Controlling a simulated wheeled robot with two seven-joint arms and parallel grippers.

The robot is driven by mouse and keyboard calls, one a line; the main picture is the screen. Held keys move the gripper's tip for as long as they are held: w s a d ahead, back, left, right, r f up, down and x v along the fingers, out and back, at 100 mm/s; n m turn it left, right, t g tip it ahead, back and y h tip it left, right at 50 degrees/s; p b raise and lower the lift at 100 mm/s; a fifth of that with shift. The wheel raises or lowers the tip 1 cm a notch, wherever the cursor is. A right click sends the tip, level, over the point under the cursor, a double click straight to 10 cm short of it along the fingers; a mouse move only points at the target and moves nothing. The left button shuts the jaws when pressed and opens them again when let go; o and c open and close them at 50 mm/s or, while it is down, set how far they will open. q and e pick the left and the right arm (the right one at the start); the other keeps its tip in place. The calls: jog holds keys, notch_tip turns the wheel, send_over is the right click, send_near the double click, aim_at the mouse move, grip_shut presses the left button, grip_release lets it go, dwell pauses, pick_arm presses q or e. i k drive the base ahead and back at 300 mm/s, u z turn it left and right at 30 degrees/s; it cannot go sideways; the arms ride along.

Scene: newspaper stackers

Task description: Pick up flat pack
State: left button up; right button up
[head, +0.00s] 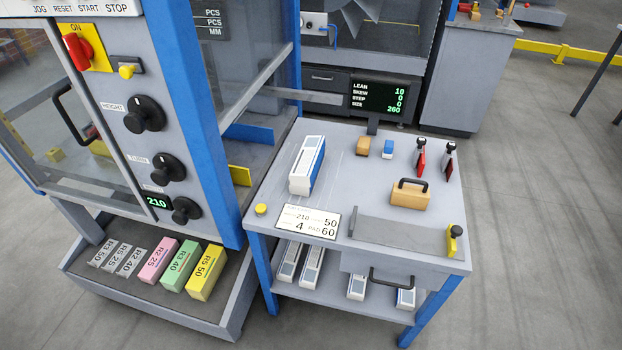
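A white and blue long pack (301,168) lies on the grey side table (345,180), near the table's left side by the machine. It looks like the flat pack, but I cannot tell for sure. Similar white and blue packs (312,264) lie on the table's lower shelf, several in all, partly hidden by the tabletop. Neither of my grippers is in view.
A machine with knobs and a blue post (202,120) stands close on the left. On the table are a tan block with a black handle (408,197), red-and-black stamps (420,160), a label card (309,221) and a small screen (378,97). Coloured blocks (180,266) lie on the machine's low tray.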

aim_at(302, 172)
jog(key=z, duration=0.8)
jog(key=i, duration=0.6)
jog(key=u, duration=1.05)
